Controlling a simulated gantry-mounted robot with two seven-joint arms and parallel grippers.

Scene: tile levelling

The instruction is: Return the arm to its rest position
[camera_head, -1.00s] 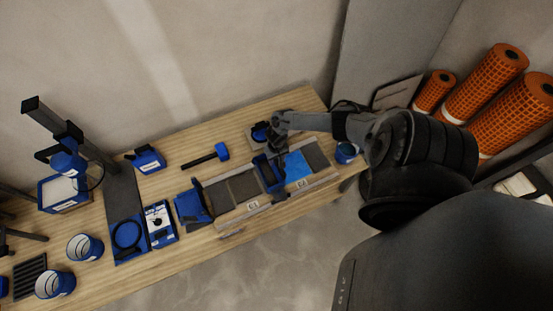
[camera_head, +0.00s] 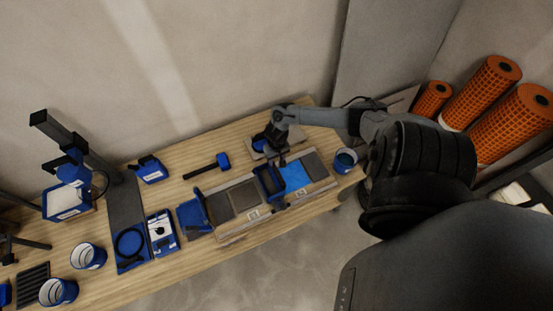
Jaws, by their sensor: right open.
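My right arm (camera_head: 335,118) reaches in from the right over the workbench. Its gripper (camera_head: 279,160) is open and points down near the back edge of the tile row, just behind a blue-and-black tool (camera_head: 267,184). The gripper is small and dark here, and I cannot tell how far it is above the tool. The tool stands between a brown tile (camera_head: 243,196) and a bright blue tile (camera_head: 295,175). Grey tiles lie at both ends of the row. My left gripper is not in view.
A blue mallet (camera_head: 222,161) lies behind the tiles. A blue block-like tool (camera_head: 193,213) stands at the row's left end, a blue bucket (camera_head: 345,160) at its right. A dark post stand (camera_head: 75,143) and several buckets are at left. Orange rolls (camera_head: 494,88) stand at right.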

